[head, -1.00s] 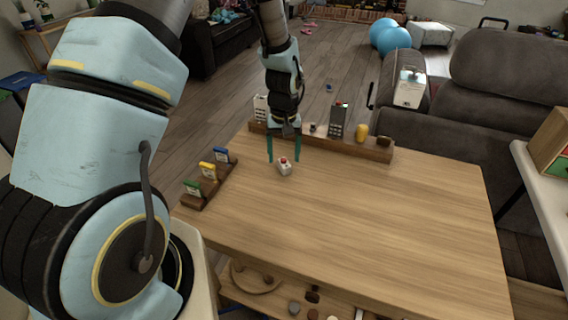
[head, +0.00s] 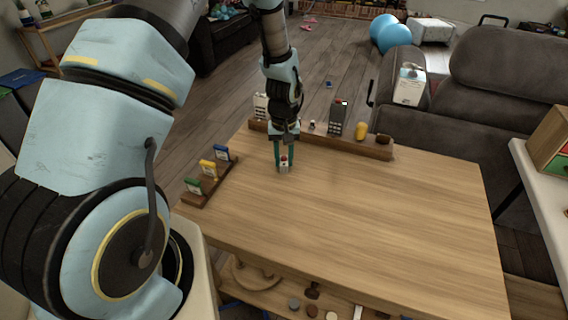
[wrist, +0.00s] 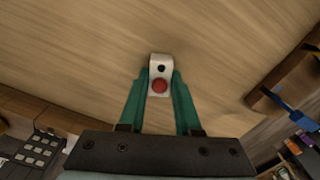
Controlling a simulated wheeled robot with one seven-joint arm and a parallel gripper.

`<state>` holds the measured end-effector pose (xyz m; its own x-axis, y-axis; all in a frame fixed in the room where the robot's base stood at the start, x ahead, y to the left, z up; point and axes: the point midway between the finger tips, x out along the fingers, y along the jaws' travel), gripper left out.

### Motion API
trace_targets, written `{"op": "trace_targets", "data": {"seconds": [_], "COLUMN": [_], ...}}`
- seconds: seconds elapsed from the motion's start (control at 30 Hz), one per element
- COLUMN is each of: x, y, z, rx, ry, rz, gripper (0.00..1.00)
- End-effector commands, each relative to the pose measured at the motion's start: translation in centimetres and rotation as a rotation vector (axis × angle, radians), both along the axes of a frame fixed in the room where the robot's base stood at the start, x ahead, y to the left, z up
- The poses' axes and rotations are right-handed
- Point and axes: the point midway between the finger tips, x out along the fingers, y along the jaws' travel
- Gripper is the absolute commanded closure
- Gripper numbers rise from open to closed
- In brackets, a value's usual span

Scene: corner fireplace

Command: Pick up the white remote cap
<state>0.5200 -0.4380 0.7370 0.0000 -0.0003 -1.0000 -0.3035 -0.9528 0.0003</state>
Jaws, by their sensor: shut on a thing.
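The white remote cap (wrist: 160,62) is a small white piece with a red round button and a dark spot. It also shows in the head view (head: 284,168) near the far left part of the wooden table (head: 370,215). My gripper (wrist: 160,84), with green fingers, is shut on the cap, one finger on each side of it. In the head view my gripper (head: 284,158) points down at the tabletop. I cannot tell whether the cap touches the table or is just above it.
A wooden rack (head: 350,147) with remotes and a yellow item (head: 361,130) runs along the far edge. A small holder with coloured cards (head: 208,168) stands at the left edge. The table's middle and right are clear. A grey sofa (head: 500,90) stands behind.

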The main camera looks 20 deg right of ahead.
Motion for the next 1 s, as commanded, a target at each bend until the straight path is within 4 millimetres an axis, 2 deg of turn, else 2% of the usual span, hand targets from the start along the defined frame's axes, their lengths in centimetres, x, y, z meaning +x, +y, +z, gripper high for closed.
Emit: {"op": "trace_targets", "data": {"seconds": [0.03, 0.2, 0.67, 0.87, 1.0], "x": [0.0, 0.0, 0.0, 0.1, 0.1], "y": [0.0, 0.0, 0.0, 0.0, -0.1], "z": [0.0, 0.0, 0.6, 3.1, 5.9], "rx": [0.0, 0.0, -0.001, -0.002, -0.002], "ry": [0.0, 0.0, -0.001, -0.003, -0.004], "rz": [0.0, 0.0, 0.001, 0.001, 0.001], "gripper": [0.84, 1.0, 1.0, 1.0, 1.0]}}
